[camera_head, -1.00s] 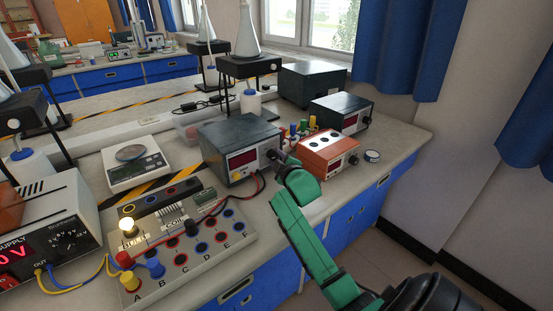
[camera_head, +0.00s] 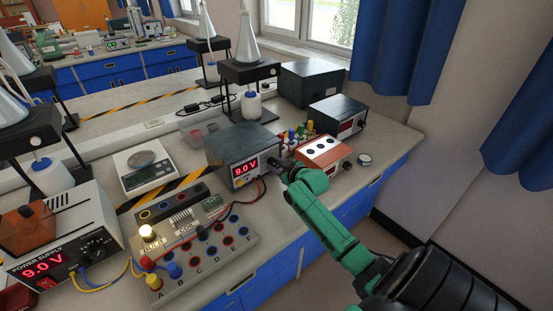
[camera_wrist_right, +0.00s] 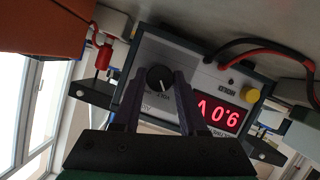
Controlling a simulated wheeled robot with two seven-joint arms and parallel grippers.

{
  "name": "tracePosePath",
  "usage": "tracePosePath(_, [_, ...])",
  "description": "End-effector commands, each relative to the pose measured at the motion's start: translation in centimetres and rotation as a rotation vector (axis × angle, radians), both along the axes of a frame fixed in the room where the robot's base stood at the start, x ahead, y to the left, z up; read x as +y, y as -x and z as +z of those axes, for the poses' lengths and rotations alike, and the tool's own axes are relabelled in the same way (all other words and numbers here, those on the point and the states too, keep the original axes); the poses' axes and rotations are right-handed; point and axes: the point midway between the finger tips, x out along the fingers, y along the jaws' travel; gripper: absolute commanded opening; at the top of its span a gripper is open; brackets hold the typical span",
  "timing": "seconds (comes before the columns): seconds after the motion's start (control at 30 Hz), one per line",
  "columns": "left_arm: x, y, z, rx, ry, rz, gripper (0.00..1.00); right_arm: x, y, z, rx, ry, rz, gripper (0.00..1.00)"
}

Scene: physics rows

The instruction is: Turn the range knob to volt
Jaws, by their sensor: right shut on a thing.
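The meter (camera_head: 228,147) is a dark-topped box with a pale front panel on the bench. Its red display (camera_head: 246,168) reads 9.0 V; the wrist view also shows this display (camera_wrist_right: 222,110), rotated. The range knob (camera_wrist_right: 159,77) is black and round with a pale pointer line, on the meter's front panel. My right gripper (camera_wrist_right: 158,82) is shut on the knob, one finger on each side. In the head view my right gripper (camera_head: 275,163) is at the right side of the meter's front, and hides the knob. My left gripper is in neither view.
A circuit board (camera_head: 190,262) with a lit bulb (camera_head: 147,233) stands in front left of the meter. The power supply (camera_head: 62,250) at the left reads 9.0 V. Red and black leads (camera_wrist_right: 262,58) run into the meter.

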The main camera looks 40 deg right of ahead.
Motion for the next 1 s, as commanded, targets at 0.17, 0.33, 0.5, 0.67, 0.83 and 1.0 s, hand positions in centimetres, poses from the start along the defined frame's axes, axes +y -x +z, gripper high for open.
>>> tracePosePath(0.17, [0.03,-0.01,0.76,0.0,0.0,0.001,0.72,-0.14,0.04,0.08,0.0,-0.094,-0.001,0.0])
tracePosePath(0.33, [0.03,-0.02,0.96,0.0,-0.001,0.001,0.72,-0.11,0.03,-0.03,-0.001,-0.152,0.0,0.0])
tracePosePath(0.5, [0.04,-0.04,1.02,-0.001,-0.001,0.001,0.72,-0.09,0.02,-0.1,-0.003,-0.179,0.0,0.0])
tracePosePath(0.67, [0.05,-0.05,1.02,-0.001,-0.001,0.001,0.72,-0.09,0.01,-0.12,-0.003,-0.184,0.0,0.0])
tracePosePath(0.83, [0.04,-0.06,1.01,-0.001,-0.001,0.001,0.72,-0.08,0.01,-0.12,-0.003,-0.183,-0.001,0.0])
tracePosePath(1.0, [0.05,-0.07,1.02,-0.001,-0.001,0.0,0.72,-0.08,0.01,-0.1,-0.004,-0.182,0.0,0.72])
